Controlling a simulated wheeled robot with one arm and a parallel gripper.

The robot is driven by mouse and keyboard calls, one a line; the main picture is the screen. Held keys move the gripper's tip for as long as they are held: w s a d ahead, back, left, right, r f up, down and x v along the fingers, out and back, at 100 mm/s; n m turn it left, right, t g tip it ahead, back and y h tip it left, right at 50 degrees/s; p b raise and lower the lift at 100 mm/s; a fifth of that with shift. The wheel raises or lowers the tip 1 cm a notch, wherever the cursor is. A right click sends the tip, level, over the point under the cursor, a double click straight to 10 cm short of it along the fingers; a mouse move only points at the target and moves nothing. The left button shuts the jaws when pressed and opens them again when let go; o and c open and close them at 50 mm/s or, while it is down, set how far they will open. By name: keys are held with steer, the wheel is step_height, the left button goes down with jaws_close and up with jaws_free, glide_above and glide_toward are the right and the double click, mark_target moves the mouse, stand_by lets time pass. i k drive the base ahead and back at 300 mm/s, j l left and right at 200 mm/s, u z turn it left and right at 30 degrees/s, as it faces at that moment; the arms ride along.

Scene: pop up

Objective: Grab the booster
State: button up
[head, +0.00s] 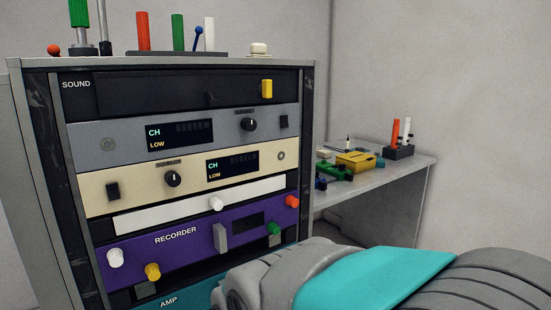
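I cannot pick out the booster by any label. A tall equipment rack (309,130) fills the left and middle, with panels marked SOUND (120,90), RECORDER (130,252) and AMP (195,296). Two panels, one grey (95,136) and one cream (140,181), have displays reading CH and LOW. A white panel (160,219) sits above the purple RECORDER panel. My arm, grey with a teal band, crosses the lower right and hides part of the rack's bottom. My gripper's fingers do not show.
Red (143,31), green (178,32) and white (209,34) cylinders stand in a holder on the rack top. A side table (405,170) at right holds a yellow box (357,160), a green item (333,171) and a dark holder (399,152). Grey walls stand behind.

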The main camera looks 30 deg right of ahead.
mark_target(380, 163)
steer(key=z, duration=1.65)
steer(key=i, duration=0.1)
steer(key=l+z, duration=0.05)
